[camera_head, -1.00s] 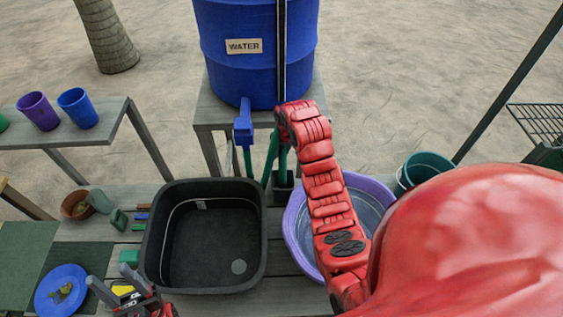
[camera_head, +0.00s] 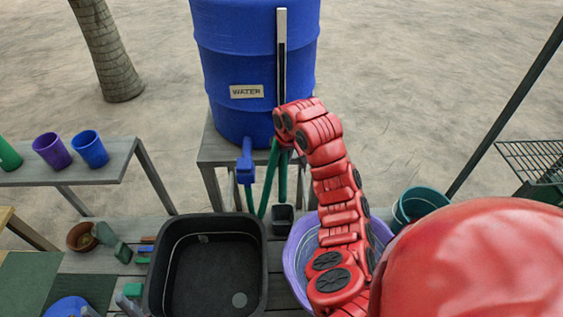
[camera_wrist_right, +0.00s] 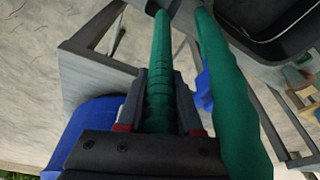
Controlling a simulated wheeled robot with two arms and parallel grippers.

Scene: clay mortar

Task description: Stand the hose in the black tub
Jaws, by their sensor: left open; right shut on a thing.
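The green hose (camera_head: 269,182) hangs in two strands in front of the water barrel, left of my right arm. My right gripper (camera_wrist_right: 160,98) is shut on one strand of the hose (camera_wrist_right: 158,60); the other strand runs beside it on the right. In the head view, my red arm mostly hides this gripper. The black tub (camera_head: 257,262) stands on the slatted table, left of and nearer than the hose. Its visible inside is empty. It also shows at the upper right of the wrist view (camera_wrist_right: 240,42). My left gripper (camera_head: 108,309) is open at the bottom edge, left of the tub, partly cut off.
The blue water barrel (camera_head: 255,70) has a blue tap (camera_head: 246,165) beside the hose. A purple basin (camera_head: 300,262) lies right of the tub, partly behind my arm. A small dark pot (camera_head: 283,219) stands beyond it. A teal bucket (camera_head: 415,205) is at right.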

